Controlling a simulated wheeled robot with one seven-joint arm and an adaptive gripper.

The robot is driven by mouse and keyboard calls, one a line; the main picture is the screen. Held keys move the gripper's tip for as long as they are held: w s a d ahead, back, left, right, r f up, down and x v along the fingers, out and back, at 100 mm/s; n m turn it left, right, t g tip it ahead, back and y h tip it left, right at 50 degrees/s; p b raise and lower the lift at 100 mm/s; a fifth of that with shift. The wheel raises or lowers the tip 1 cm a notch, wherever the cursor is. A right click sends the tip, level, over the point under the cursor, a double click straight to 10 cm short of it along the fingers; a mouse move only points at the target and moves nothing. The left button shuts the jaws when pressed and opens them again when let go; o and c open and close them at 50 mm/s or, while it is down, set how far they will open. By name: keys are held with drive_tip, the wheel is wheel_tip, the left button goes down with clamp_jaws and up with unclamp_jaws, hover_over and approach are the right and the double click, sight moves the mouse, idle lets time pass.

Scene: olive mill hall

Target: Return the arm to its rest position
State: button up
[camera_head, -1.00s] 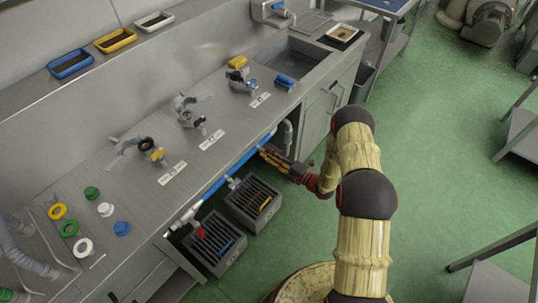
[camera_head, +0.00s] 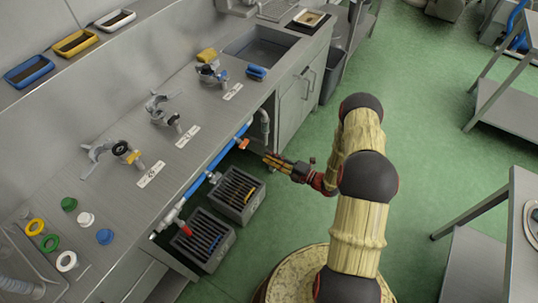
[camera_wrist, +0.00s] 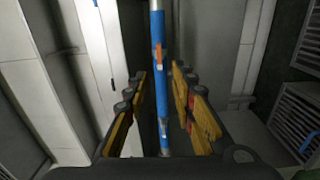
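My gripper (camera_head: 266,159) is at the end of my arm, low beside the front edge of the steel counter. In the wrist view its yellow-and-black fingers (camera_wrist: 160,110) are spread apart, with nothing held between them. A blue pipe (camera_head: 226,152) runs along under the counter edge, and my fingertips are a short way to its right, apart from it. The pipe (camera_wrist: 158,82) also shows beyond the open fingers in the wrist view. It carries a small orange handle (camera_head: 243,143). My arm is bent and reaches out to the left.
The steel counter (camera_head: 128,190) holds clamps, coloured rings and a sink (camera_head: 262,46). Two grey slotted crates (camera_head: 237,193) (camera_head: 204,240) stand on the floor below the pipe. Green floor (camera_head: 415,150) is open right of my arm; metal tables (camera_head: 515,103) (camera_head: 475,265) stand farther right.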

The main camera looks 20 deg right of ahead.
idle(0.3)
drive_tip(key=s+a+f+n+g+y, duration=0.2)
drive_tip(key=s+a+n+g+y, duration=0.1)
drive_tip(key=s+a+n+g, duration=0.55)
drive_tip(key=s+a+r+n+g+h, duration=0.15)
drive_tip(key=s+r+n+g, duration=0.75)
drive_tip(key=n, duration=0.9)
drive_tip(key=s+d+r+n+t+h, duration=0.1)
drive_tip(key=s+d+r+n+h, duration=0.2)
drive_tip(key=r+n, duration=0.35)
drive_tip(key=s+d+r+n+t+h, duration=0.1)
drive_tip(key=s+r+n+h, duration=0.3)
drive_tip(key=r, duration=0.3)
drive_tip(key=s+d+r+n+t+h, duration=0.1)
drive_tip(key=s+d+r+n+h, duration=0.1)
drive_tip(key=r+n+h, duration=0.35)
drive_tip(key=s+a+r+n+t, duration=0.1)
drive_tip(key=a+r+n+t, duration=0.1)
drive_tip(key=r, duration=0.6)
drive_tip(key=s+a+r+n+t, duration=0.2)
drive_tip(key=r+t, duration=0.1)
drive_tip(key=r, duration=0.5)
